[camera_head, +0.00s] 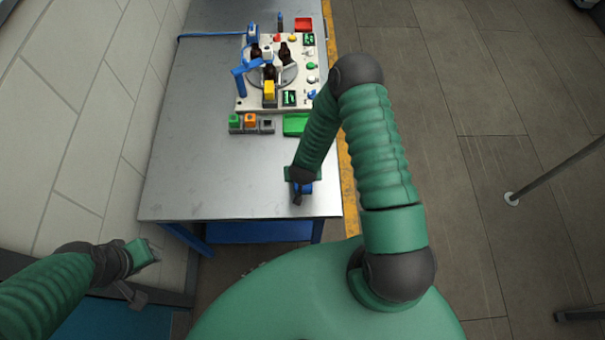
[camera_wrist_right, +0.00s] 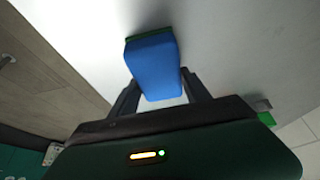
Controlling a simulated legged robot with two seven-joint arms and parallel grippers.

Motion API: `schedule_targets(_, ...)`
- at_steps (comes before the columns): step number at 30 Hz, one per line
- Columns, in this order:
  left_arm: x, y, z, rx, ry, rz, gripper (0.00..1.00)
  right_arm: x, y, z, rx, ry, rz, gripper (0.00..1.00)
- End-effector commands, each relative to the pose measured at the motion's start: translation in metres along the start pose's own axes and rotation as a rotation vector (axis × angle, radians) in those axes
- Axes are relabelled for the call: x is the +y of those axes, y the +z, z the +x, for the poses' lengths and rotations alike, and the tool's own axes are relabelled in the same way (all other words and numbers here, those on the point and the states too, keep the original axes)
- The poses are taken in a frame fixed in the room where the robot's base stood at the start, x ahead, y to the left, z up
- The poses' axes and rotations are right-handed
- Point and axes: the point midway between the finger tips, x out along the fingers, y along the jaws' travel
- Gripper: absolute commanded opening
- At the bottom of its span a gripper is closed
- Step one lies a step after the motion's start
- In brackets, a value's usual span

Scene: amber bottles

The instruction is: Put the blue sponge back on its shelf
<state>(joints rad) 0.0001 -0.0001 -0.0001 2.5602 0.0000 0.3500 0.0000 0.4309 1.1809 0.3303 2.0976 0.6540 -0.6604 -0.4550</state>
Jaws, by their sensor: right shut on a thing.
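The blue sponge (camera_wrist_right: 153,66) has a dark green edge on its far side and sits between the two dark fingers of my right gripper (camera_wrist_right: 160,97). The gripper is shut on it. In the head view, my right gripper (camera_head: 299,195) is over the front right corner of the metal table (camera_head: 200,180), with a small blue part of the sponge (camera_head: 306,187) showing. I cannot tell whether the sponge touches the table. My left gripper (camera_head: 133,293) is low at the left, away from the table; its jaw opening is unclear. I cannot tell which surface is the sponge's shelf.
A white machine panel (camera_head: 247,75) with amber bottles (camera_head: 284,53) and buttons stands at the table's back. Small coloured blocks (camera_head: 250,123) and a green tray (camera_head: 295,125) lie before it. A blue lower shelf (camera_head: 258,231) shows under the table. The front left tabletop is clear.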

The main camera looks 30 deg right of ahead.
Motion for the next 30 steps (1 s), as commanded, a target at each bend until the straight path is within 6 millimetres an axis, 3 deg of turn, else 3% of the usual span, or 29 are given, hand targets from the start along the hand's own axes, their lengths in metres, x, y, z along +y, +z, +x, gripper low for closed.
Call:
schedule_targets(1, 0.0, 0.0, 0.001, 0.0, 0.0, 0.0, 0.36, 0.0, 0.003, 0.001, -0.007, -0.001, -0.001, 0.59)
schedule_targets(6, 0.0, 0.0, 0.001, 0.0, 0.0, 0.0, 0.36, 0.0, 0.003, 0.001, -0.006, -0.001, -0.001, 0.77)
schedule_targets(17, 0.0, 0.0, 0.001, 0.0, 0.0, 0.0, 0.36, 0.0, 0.002, -0.009, -0.004, -0.002, -0.001, 0.77)
schedule_targets(30, 0.0, 0.0, 0.0, 0.0, 0.0, 0.0, 0.36, 0.0, 0.001, -0.11, -0.002, -0.002, -0.001, 0.77)
